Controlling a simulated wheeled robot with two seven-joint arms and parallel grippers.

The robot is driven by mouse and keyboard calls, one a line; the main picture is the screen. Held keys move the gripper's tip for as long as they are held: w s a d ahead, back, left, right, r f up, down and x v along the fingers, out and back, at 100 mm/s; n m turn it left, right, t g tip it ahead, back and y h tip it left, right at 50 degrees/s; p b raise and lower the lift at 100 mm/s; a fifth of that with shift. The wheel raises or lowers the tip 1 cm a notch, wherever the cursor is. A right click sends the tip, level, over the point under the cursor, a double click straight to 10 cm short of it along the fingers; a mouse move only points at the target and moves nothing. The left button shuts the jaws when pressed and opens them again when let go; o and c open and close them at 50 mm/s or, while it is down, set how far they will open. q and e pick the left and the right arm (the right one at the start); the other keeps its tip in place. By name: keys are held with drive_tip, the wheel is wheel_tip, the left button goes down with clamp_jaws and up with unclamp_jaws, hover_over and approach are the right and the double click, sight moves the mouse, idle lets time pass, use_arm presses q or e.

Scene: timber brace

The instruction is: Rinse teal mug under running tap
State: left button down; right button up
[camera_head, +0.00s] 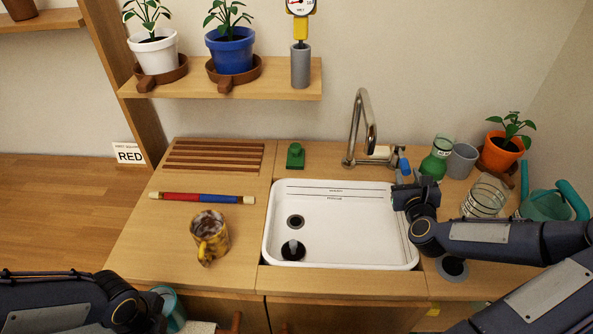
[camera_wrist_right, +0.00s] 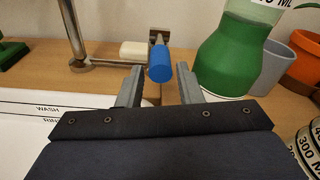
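A teal rounded object (camera_head: 172,308), perhaps the teal mug, shows at the lower left in the head view, partly hidden by my left arm; I cannot tell whether it is held. My left gripper's fingers are out of sight. The chrome tap (camera_head: 361,125) curves over the back of the white sink (camera_head: 345,228), with no water visible. Its blue handle (camera_wrist_right: 160,64) also shows in the head view (camera_head: 405,166). My right gripper (camera_wrist_right: 160,86) is open and empty, its fingers either side of the view to the blue handle, which lies just ahead.
A stained yellow mug (camera_head: 208,236) and a red-blue bar (camera_head: 202,198) are left of the sink. A green flask (camera_head: 437,158), grey cup (camera_head: 461,160), glass beaker (camera_head: 484,197), orange plant pot (camera_head: 500,152) and teal watering can (camera_head: 545,203) crowd the right.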

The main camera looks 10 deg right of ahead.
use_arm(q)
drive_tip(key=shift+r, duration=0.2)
use_arm(e)
drive_tip(key=v, duration=0.7)
drive_tip(key=shift+s+a, duration=0.15)
drive_tip(key=shift+s, duration=0.15)
